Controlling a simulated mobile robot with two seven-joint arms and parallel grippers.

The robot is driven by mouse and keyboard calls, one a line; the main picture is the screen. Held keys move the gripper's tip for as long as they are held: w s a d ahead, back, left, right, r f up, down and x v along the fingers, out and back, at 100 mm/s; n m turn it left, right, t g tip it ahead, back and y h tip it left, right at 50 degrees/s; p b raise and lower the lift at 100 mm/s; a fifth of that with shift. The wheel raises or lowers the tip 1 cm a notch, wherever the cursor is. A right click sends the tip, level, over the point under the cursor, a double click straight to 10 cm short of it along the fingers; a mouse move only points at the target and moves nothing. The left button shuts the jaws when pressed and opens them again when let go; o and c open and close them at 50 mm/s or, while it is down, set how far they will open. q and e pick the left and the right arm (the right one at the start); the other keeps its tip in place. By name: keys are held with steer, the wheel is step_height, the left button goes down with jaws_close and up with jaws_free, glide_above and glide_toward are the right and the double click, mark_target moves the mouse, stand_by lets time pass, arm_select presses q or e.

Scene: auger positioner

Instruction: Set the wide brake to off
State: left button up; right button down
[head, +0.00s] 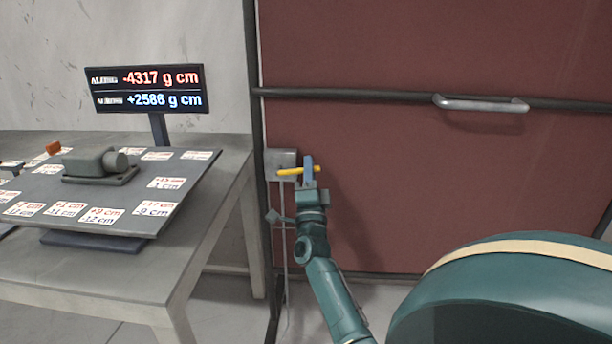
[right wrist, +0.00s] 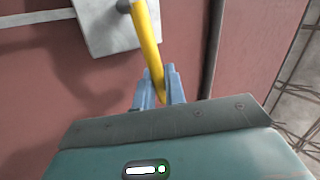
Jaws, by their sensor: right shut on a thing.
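The brake has a grey plate (head: 279,160) on the frame post beside the dark red panel, with a yellow lever (head: 290,171) standing out from it. In the head view the lever lies nearly level, pointing right. My right gripper (head: 309,168) is shut on the lever's free end. In the right wrist view the yellow lever (right wrist: 147,40) runs from its pivot on the grey plate (right wrist: 100,28) down between the blue fingertips (right wrist: 158,88). No off mark is readable on the plate. My left gripper is not in view.
A grey table (head: 225,200) at the left bears a tilted board (head: 150,212) with number cards and a grey block. A display (head: 150,88) reads -4317 and +2586 g cm. A dark rail (head: 350,95) with a metal handle (head: 485,104) crosses the red panel (head: 400,180).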

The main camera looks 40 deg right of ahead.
steer(key=m, duration=0.1)
steer(key=f+m+g+h+b, duration=0.1)
steer(key=m, duration=0.1)
steer(key=shift+d+h, duration=0.1)
steer(key=shift+h, duration=0.2)
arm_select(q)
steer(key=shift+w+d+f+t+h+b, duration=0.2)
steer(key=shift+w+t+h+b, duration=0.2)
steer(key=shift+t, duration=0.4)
arm_select(e)
steer(key=shift+m+g+h, duration=0.3)
steer(key=shift+m+g, duration=0.1)
steer(key=shift+g, duration=0.1)
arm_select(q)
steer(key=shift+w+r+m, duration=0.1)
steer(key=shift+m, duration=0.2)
arm_select(e)
steer(key=c, duration=1.5)
jaws_free()
steer(key=shift+f, duration=0.15)
steer(key=shift+c, duration=0.2)
steer(key=shift+f, duration=0.1)
